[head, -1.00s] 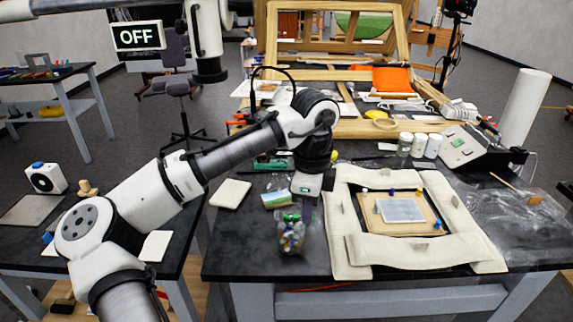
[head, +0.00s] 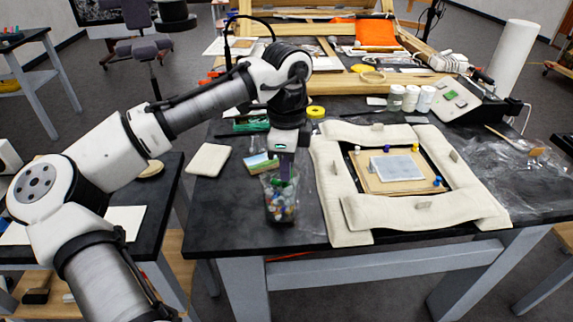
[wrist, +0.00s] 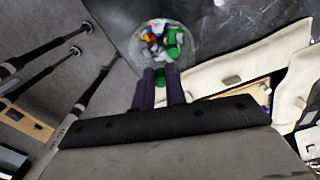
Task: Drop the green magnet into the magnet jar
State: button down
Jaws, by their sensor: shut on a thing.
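The magnet jar (head: 281,208) is a clear jar holding several coloured magnets. It stands near the front left edge of the dark table, left of the padded frame. It also shows in the wrist view (wrist: 147,50), seen from above. My gripper (head: 283,179) points down at the jar's mouth. In the wrist view my gripper's fingers (wrist: 160,74) are shut on the green magnet (wrist: 159,78), mostly hidden between them, at the near rim of the jar. Other green pieces (wrist: 173,46) show inside the jar. Whether the fingertips are below the rim, I cannot tell.
The cream padded frame (head: 330,190) with a board and pins lies close to the jar's right. A small picture card (head: 261,163) and a cream pad (head: 208,159) lie behind and left. White jars (head: 410,97) stand farther back. The table's front edge is close.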

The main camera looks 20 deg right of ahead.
jog(key=shift+f, duration=0.4)
jog(key=c, duration=1.4)
grip_release()
jog(key=shift+o, duration=0.2)
notch_tip(320, 180, up, 14)
jog(key=shift+b, duration=0.35)
jog(key=shift+f, duration=0.1)
